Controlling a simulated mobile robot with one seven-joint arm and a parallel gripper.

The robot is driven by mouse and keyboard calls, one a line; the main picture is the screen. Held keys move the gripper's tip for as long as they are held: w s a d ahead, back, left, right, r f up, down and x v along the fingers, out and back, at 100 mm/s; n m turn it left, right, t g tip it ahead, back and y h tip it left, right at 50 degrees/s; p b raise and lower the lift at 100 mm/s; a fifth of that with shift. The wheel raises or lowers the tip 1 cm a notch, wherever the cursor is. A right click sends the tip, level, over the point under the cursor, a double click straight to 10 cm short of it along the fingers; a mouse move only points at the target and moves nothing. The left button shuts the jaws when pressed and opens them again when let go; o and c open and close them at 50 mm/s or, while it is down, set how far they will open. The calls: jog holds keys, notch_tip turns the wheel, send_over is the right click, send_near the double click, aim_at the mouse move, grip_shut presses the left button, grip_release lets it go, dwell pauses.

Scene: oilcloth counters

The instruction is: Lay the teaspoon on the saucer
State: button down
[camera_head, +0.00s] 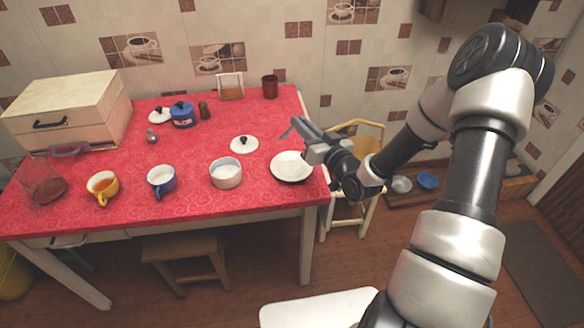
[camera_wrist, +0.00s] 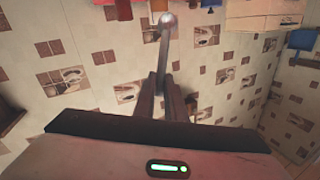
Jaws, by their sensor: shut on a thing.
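The saucer (camera_head: 291,167) is white and round. It lies near the right end of the red-covered table in the head view, and nothing shows on it. My gripper (camera_head: 298,128) is at the table's right end, just beyond the saucer in the picture and apparently raised above the table. In the wrist view my gripper (camera_wrist: 164,82) is shut on the teaspoon (camera_wrist: 167,22). The spoon's rounded bowl points away from the fingers, and the handle end is hidden between them. In the head view the spoon is too small to make out clearly.
A white pot (camera_head: 226,174), a blue cup (camera_head: 161,181) and a yellow cup (camera_head: 103,187) stand left of the saucer. A white lid (camera_head: 244,145) lies behind the pot. A dark red tumbler (camera_head: 270,86) stands at the back. A chair (camera_head: 352,195) is beside the table's right edge.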

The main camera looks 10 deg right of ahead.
jog(key=f+b, duration=0.1)
jog(key=f, duration=0.9)
jog(key=shift+s, duration=0.2)
jog(key=shift+f+b, duration=0.2)
jog(key=shift+b, duration=0.15)
jog(key=c, duration=1.8)
grip_release()
jog(key=shift+r, duration=0.1)
jog(key=v, duration=1.2)
